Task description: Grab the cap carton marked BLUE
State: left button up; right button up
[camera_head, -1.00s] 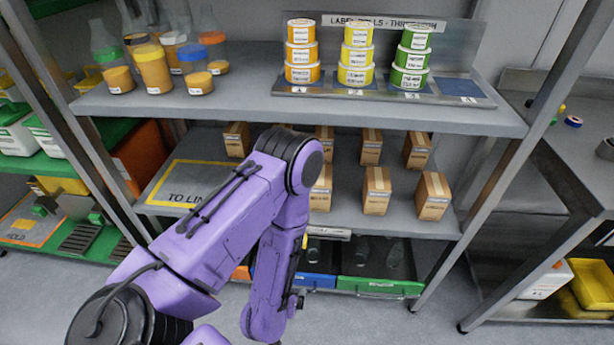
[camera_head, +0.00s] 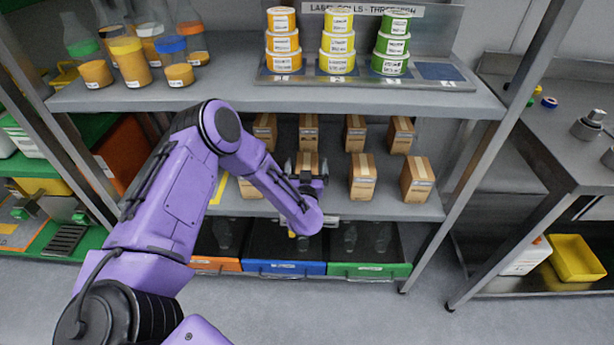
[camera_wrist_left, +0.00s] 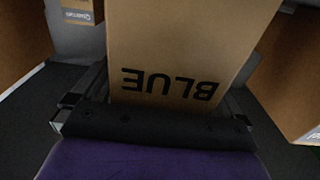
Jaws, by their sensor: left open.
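The cap carton marked BLUE (camera_wrist_left: 185,50) fills the middle of the left wrist view, its lettering upside down there. In the head view this appears to be the brown carton (camera_head: 307,160) in the front row of the middle shelf, partly hidden by my gripper. My left gripper (camera_head: 306,174) is open at the near side of this carton. In the wrist view its fingers show on the left and right of the carton's lower part. I cannot tell whether they touch it. My right gripper is not in view.
Similar cartons stand close by, one to the right (camera_head: 362,176), another further right (camera_head: 416,180), and several in a row behind. The upper shelf (camera_head: 200,97) with label rolls is overhead. Blue (camera_head: 285,268) and green bins sit below.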

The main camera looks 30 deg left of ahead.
pick_arm(q)
jog(key=shift+w, duration=0.1)
jog(key=shift+c, duration=0.9)
jog(key=c, duration=1)
jog(key=shift+o, duration=0.2)
